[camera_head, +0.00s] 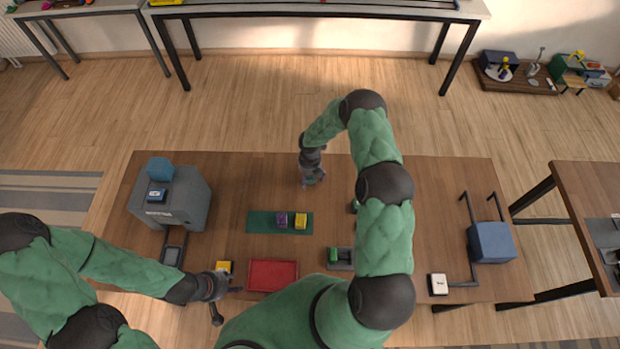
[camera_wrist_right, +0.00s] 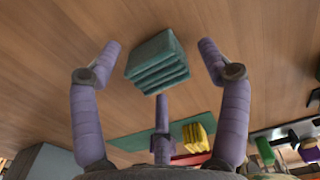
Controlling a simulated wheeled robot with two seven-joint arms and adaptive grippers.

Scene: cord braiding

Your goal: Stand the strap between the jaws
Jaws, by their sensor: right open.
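A teal strap (camera_wrist_right: 157,60), folded into a ribbed block, lies on the wooden table in the right wrist view. My right gripper (camera_wrist_right: 160,70) is open, with its purple fingers spread around the strap and visibly apart from it. In the head view the right gripper (camera_head: 313,180) is over the back middle of the table and mostly hides the strap. My left gripper (camera_head: 222,290) is near the front edge, beside a small yellow item (camera_head: 224,267); its fingers are too small to read. I cannot tell which part is the jaws.
A green mat (camera_head: 262,222) holds a purple block (camera_head: 282,219) and a yellow block (camera_head: 300,221). A red tray (camera_head: 273,275) is in front of it. A grey machine (camera_head: 185,205) stands left, and a blue block (camera_head: 491,242) with grey rods right. The back of the table is clear.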

